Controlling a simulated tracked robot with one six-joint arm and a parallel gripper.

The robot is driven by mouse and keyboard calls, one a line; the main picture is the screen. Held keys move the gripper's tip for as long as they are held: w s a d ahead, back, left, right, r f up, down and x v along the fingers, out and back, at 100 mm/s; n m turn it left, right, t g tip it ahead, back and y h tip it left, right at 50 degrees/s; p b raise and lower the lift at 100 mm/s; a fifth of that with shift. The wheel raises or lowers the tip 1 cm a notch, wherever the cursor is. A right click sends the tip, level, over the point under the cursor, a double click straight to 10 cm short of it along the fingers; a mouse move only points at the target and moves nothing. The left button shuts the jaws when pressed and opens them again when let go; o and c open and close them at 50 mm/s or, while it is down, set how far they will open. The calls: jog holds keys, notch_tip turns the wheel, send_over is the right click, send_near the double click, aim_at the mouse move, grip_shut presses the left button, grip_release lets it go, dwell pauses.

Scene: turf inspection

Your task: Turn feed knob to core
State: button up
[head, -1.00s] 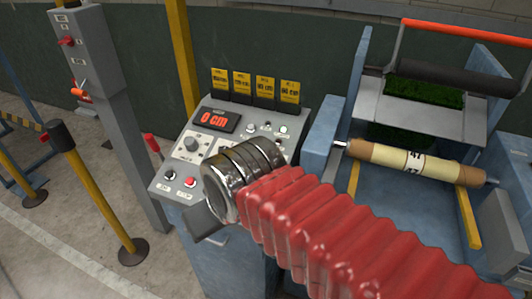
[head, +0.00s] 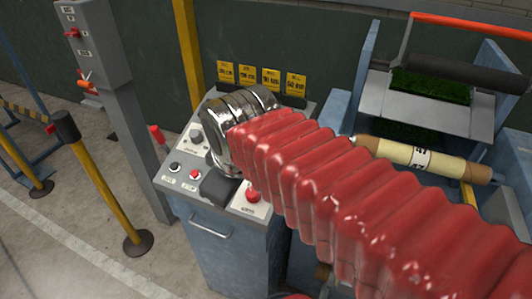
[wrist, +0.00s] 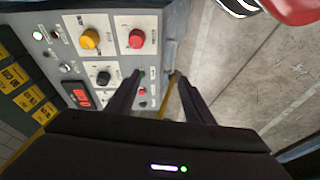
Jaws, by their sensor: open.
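The control panel (head: 180,190) stands left of centre in the head view. A yellow knob (wrist: 90,38) and a red knob (wrist: 136,38) sit nearby. The labels are too small to read, so I cannot tell which is the feed knob. My gripper (wrist: 157,76) is open over the panel's edge, its fingers apart and no knob between them. In the head view my arm hides the display and yellow knob.
Small buttons (wrist: 141,103) line the panel edge near the left finger. Yellow tags (head: 260,77) stand behind the panel. A roller (head: 420,158) and blue frame are at right. A grey post (head: 110,90) and yellow barrier posts (head: 100,180) stand left.

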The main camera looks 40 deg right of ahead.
jog(key=w+d+r+n+g+h, duration=0.1)
jog(key=w+d+r+n, duration=0.1)
jog(key=w+d+n, duration=0.2)
jog(key=w+d+r+n+g+h, duration=0.1)
jog(key=w+d+r+n+h, duration=0.1)
jog(key=d+n, duration=0.6)
jog(key=w+r+n, duration=0.1)
jog(key=w+n, duration=0.1)
jog(key=n, duration=0.2)
jog(key=shift+d+r+g, duration=0.25)
jog(key=shift+d+g, duration=0.05)
jog(key=shift+f, duration=0.15)
jog(key=x, duration=1.3)
jog(key=shift+d+f, duration=0.15)
jog(key=shift+f, duration=0.1)
jog(key=shift+c, duration=0.2)
